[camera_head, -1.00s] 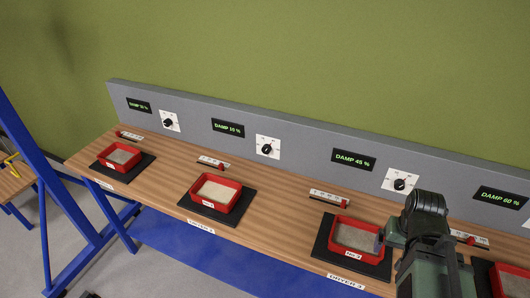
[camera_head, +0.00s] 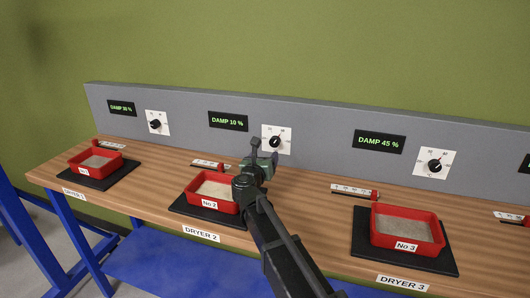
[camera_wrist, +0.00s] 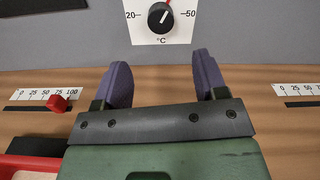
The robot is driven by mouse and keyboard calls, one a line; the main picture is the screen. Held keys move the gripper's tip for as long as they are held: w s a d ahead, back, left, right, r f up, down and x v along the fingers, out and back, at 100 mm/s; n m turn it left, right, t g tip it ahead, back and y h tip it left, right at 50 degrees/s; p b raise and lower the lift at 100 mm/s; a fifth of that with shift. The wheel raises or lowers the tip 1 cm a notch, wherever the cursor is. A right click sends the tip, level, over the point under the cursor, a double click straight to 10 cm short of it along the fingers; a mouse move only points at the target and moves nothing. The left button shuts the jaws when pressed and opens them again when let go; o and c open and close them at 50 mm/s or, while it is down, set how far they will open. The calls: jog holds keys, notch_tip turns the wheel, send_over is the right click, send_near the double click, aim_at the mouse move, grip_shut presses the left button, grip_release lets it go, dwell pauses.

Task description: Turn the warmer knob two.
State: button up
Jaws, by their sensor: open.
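The dryer 2 knob (camera_head: 275,141) is a black round dial on a white plate on the grey back panel. In the wrist view the knob (camera_wrist: 160,17) is at the top centre, between the 20 and 50 °C marks, and its white pointer line leans up and right. My gripper (camera_head: 264,147) is in front of this knob in the head view. In the wrist view its two purple-grey fingers (camera_wrist: 162,72) are spread apart and empty, pointing towards the panel below the dial plate, with the knob roughly centred between them but beyond the tips.
A display (camera_head: 228,121) reads DAMP 10 % left of the knob. The red No 2 tray (camera_head: 208,204) stands on a black mat, partly behind my arm. A slider scale (camera_wrist: 45,100) with a red tab lies on the bench. Dryer 1 knob (camera_head: 155,124) and dryer 3 knob (camera_head: 436,166) flank it.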

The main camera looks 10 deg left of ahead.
aim_at(274, 143)
jog(key=w, duration=0.3)
jog(key=w+d, duration=0.1)
jog(key=w, duration=0.3)
jog(key=w+d, duration=0.1)
jog(key=w, duration=0.2)
jog(key=shift+w+d, duration=0.15)
jog(key=shift+w, duration=0.15)
jog(key=shift+c, duration=0.2)
jog(key=c, duration=0.9)
